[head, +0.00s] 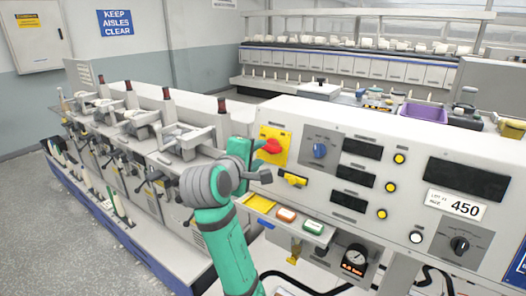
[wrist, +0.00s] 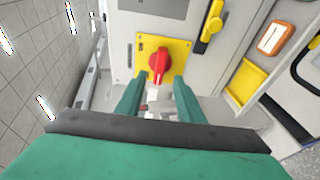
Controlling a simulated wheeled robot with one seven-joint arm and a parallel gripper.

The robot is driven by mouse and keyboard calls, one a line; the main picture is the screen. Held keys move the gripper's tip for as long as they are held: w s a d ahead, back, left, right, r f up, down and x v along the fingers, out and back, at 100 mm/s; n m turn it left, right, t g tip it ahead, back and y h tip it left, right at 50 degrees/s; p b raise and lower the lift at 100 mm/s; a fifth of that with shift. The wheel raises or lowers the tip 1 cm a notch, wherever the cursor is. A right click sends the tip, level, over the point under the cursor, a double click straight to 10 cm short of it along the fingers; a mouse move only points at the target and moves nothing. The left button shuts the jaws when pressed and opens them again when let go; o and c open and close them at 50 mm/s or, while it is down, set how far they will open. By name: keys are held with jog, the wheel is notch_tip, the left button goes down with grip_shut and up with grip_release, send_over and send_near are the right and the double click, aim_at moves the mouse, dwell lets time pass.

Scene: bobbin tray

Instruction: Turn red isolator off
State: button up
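The red isolator knob (head: 272,146) sits on a yellow plate (head: 282,137) at the left end of the machine's front panel. In the wrist view the red knob (wrist: 158,62) is near the picture's middle, its handle slightly tilted from upright, with the yellow plate (wrist: 181,48) around it. My gripper (head: 257,153) is close to the plate, partly covering it in the head view. In the wrist view my gripper (wrist: 158,82) is open, one green finger either side of the knob's lower part. I cannot tell whether a finger touches the knob.
A yellow handle (head: 294,180) sits just below right of the plate. A blue knob (head: 319,151) is to its right. Spindle units (head: 180,140) stand at left.

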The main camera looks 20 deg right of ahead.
jog(key=shift+v, duration=1.95)
jog(key=s+a+f+t+y, duration=0.1)
jog(key=s+a+f+y, duration=0.15)
jog(key=f, duration=0.75)
jog(key=s+a+f+m+y, duration=0.1)
jog(key=a+f, duration=0.3)
jog(key=f, duration=0.7)
jog(key=s+a+f+t+y, duration=0.1)
jog(key=s+a+f+y, duration=0.15)
jog(key=f, duration=0.75)
jog(key=s+a+f+m, duration=0.2)
jog(key=s+a+f, duration=0.2)
jog(key=s+f, duration=0.4)
jog(key=s+a+f+m+y, duration=0.1)
jog(key=s+a+f+m, duration=0.15)
jog(key=s, duration=0.55)
jog(key=s+a+f+m+y, duration=0.15)
jog(key=s+f, duration=0.25)
jog(key=s, duration=0.5)
jog(key=s+d+r+m+t, duration=0.1)
jog(key=s+r+m, duration=0.2)
jog(key=s, duration=1.4)
jog(key=shift+r+y, duration=0.35)
jog(key=shift+y, duration=0.1)
jog(key=shift+d, duration=0.1)
jog(key=shift+c, duration=0.4)
